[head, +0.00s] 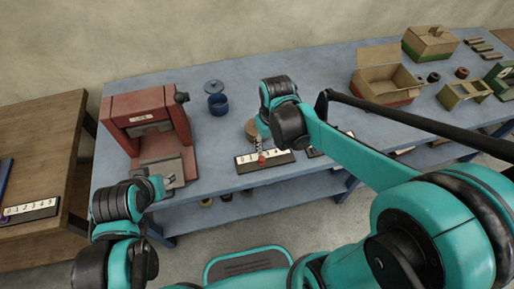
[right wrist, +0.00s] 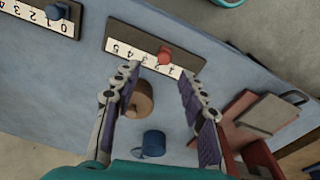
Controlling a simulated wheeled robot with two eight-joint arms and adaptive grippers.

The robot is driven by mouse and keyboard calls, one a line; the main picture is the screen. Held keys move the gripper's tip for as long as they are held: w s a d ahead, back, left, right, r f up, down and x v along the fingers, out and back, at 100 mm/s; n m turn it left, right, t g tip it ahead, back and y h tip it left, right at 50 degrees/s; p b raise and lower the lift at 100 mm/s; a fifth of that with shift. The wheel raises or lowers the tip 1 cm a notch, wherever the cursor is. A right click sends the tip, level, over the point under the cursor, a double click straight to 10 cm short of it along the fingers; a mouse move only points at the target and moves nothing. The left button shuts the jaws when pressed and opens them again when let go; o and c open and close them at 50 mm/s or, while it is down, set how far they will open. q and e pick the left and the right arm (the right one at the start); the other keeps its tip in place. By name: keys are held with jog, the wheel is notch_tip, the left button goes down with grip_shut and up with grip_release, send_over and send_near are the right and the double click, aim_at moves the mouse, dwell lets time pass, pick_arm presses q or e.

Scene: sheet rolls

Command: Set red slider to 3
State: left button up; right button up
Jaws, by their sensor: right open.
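The red slider (head: 262,158) is a small red knob on a dark board with a white number scale (head: 246,160), near the table's front edge. In the right wrist view the knob (right wrist: 165,56) is on the scale (right wrist: 125,51), which reads upside down. It sits around 2, with 3, 4 and 5 on its left; the exact value is unclear. My right gripper (head: 261,147) hangs just above the slider.
A second scale with a blue knob (right wrist: 56,11) lies beside the first. A brown roll (right wrist: 139,99) and blue cup (right wrist: 153,145) stand behind the slider board. The red machine (head: 148,125) is left. An open cardboard box (head: 385,82) stands farther right.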

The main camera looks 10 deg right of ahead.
aim_at(263, 158)
jog(key=shift+w+a+f+n+g, duration=0.15)
jog(key=shift+w+a+f+g, duration=0.2)
jog(key=shift+w+f, duration=0.2)
jog(key=shift+w+a+f+n+g, duration=0.15)
jog(key=shift+w+a+f+g, duration=0.1)
jog(key=shift+w+a+f, duration=0.25)
notch_tip(263, 158, down, 8)
jog(key=b, duration=0.3)
jog(key=shift+d+r, duration=0.15)
jog(key=shift+r, duration=0.05)
jog(key=shift+d, duration=0.1)
grip_shut()
